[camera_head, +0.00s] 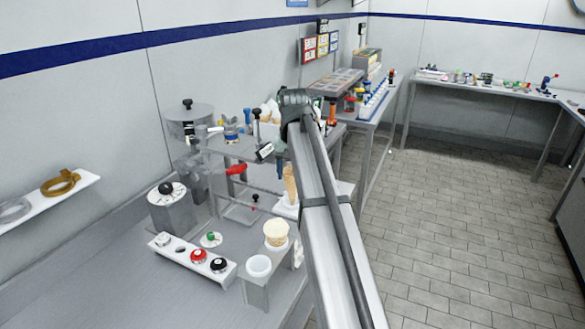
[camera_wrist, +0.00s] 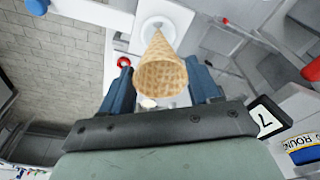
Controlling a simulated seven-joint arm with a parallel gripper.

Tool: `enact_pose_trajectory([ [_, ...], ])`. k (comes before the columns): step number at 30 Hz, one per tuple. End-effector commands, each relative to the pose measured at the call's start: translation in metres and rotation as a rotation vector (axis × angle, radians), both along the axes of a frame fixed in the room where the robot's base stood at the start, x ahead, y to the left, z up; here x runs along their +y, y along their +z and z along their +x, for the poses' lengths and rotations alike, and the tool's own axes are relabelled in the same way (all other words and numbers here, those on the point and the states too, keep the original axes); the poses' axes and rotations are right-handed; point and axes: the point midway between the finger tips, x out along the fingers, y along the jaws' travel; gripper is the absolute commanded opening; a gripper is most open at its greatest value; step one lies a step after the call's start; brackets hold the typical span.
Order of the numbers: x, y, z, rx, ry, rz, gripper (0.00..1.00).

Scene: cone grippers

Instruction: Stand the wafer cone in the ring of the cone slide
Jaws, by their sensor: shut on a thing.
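The tan wafer cone (camera_wrist: 160,75) is between the two blue fingers of my gripper (camera_wrist: 159,68) in the wrist view. The gripper is shut on it, with the wide end nearer the camera and the tip pointing away. A white ring (camera_wrist: 151,25) on a white plate shows just beyond the tip; it looks like the cone slide's ring. In the head view the cone (camera_head: 290,183) hangs point down below my gripper, partly hidden by my arm. A white piece (camera_head: 284,209) lies under it. I cannot tell whether the tip is inside the ring.
A grey stand (camera_head: 256,291) with a white ring and a cream-topped cup (camera_head: 276,233) is in front. A white rack (camera_head: 190,262) with red and black knobs lies left of it. A shelf behind carries several upright cones (camera_head: 270,111) and tools. Floor at right is clear.

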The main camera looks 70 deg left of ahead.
Motion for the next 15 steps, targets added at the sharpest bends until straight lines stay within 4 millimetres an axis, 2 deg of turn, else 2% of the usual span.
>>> enact_pose_trajectory([
  [15,0.0,-0.013,0.0,0.0,0.0,0.0,0.5],
])
